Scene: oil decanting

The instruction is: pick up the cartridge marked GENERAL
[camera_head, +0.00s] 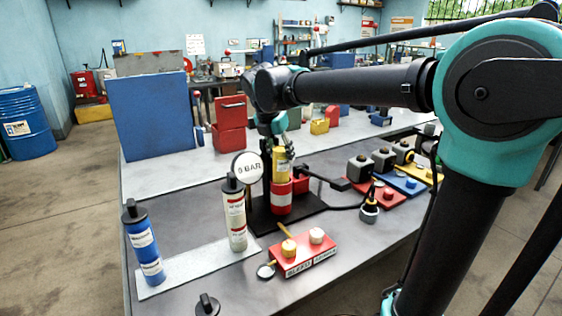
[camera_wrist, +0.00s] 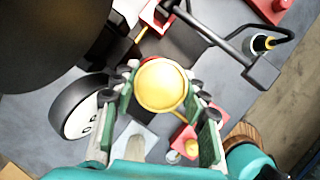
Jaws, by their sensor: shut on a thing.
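My gripper (camera_head: 277,136) reaches down at the middle of the bench and is shut on a yellow cartridge (camera_head: 282,166). In the wrist view the round yellow top of the cartridge (camera_wrist: 163,86) lies between the green-padded fingers of my gripper (camera_wrist: 165,118). A grey-green cartridge (camera_head: 235,215) with a black cap and a blue cartridge (camera_head: 143,248) with a black cap stand upright on a pale strip to the left. The cartridge labels are too small to read surely.
A "0 BAR" gauge (camera_head: 247,167) stands just left of the holder. A red block with yellow and white knobs (camera_head: 303,252) sits in front. A black T-handled lever (camera_head: 322,181) and several coloured valve blocks lie to the right. A blue panel (camera_head: 153,115) stands behind.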

